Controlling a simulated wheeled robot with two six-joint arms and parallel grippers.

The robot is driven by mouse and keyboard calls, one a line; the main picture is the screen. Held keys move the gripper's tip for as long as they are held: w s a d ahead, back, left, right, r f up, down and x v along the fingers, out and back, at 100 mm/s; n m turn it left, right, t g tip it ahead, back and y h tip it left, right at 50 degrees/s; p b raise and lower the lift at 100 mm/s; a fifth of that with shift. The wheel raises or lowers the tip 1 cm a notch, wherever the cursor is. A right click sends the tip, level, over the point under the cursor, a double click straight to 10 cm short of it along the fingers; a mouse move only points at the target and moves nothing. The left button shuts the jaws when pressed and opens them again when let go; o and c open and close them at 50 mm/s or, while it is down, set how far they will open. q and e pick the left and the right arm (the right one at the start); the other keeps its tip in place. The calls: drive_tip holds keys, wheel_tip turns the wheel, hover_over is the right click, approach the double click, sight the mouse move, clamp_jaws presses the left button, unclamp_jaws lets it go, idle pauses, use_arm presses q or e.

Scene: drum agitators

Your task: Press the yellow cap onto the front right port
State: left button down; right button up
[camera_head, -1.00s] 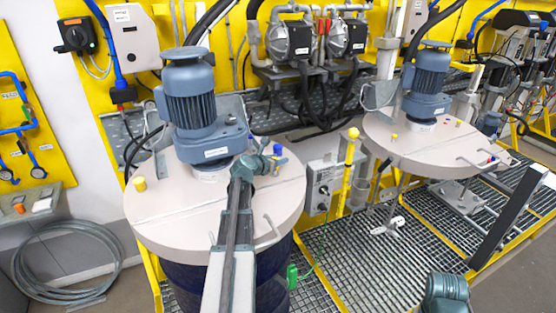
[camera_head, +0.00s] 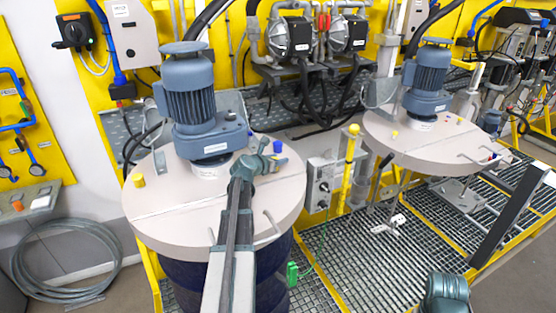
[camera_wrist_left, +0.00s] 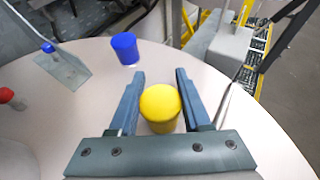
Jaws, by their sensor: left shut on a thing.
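A yellow cap (camera_wrist_left: 160,108) sits between the two fingers of my left gripper (camera_wrist_left: 157,95) in the left wrist view, and the gripper is shut on it. The cap is right over the pale drum lid (camera_wrist_left: 245,140); whether it touches the lid or a port is hidden. In the head view my left gripper (camera_head: 266,162) is low over the right side of the near drum lid (camera_head: 165,225) and hides the held cap. A blue cap (camera_head: 277,147) stands just behind the fingers and also shows in the left wrist view (camera_wrist_left: 125,48).
A blue-grey agitator motor (camera_head: 190,95) stands left of my gripper on the lid. Another yellow cap (camera_head: 138,181) is at the lid's left edge. Lid handles (camera_head: 270,224) stick up at the right front. A second drum lid with motor (camera_head: 428,80) stands at the right.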

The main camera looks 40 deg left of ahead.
use_arm(q)
drive_tip(key=shift+f+b, duration=0.35)
drive_tip(key=shift+f, duration=0.05)
idle(0.5)
drive_tip(key=shift+c, duration=1.4)
unclamp_jaws()
wheel_tip(320, 180, up, 4)
drive_tip(key=p, duration=0.4)
drive_tip(key=shift+r, duration=0.1)
